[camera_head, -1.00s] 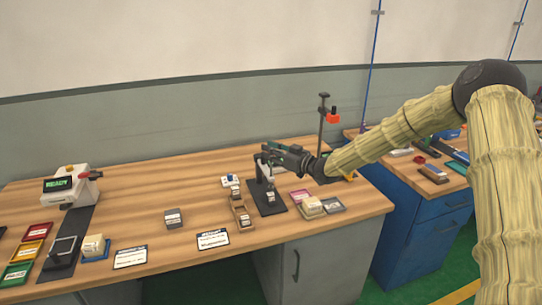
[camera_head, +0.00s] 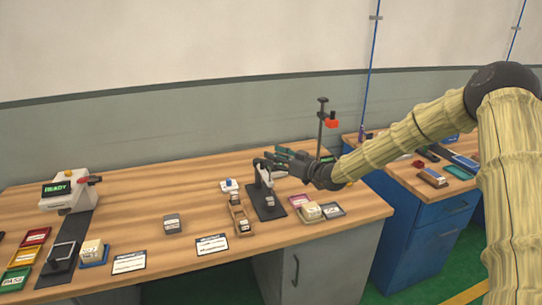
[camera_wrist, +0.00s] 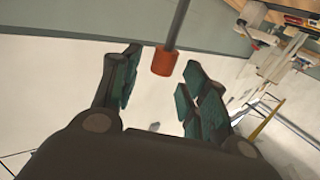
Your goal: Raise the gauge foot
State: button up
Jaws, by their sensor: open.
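The gauge stand has a dark base plate (camera_head: 268,213) and a slim pale upright (camera_head: 263,176), and stands on the wooden bench. A small grey-white block sits on the base plate. I cannot make out the foot clearly. My gripper (camera_head: 280,160) is beside the upper part of the stand, on its right, and overlaps it in the picture. In the wrist view my gripper (camera_wrist: 161,85) is open, with dark green finger pads and nothing between them. An orange cylinder (camera_wrist: 165,61) on a grey rod shows beyond the fingertips; I cannot tell which fixture it belongs to.
A tall post with a red clamp (camera_head: 331,122) rises behind my gripper. A wooden tray (camera_head: 241,217) lies left of the stand, and pink and grey trays (camera_head: 333,210) lie right. A machine reading READY (camera_head: 66,190) stands far left. The bench middle is fairly clear.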

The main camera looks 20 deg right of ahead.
jog(key=v, duration=0.9)
jog(key=shift+s, duration=0.15)
jog(key=shift+d, duration=0.1)
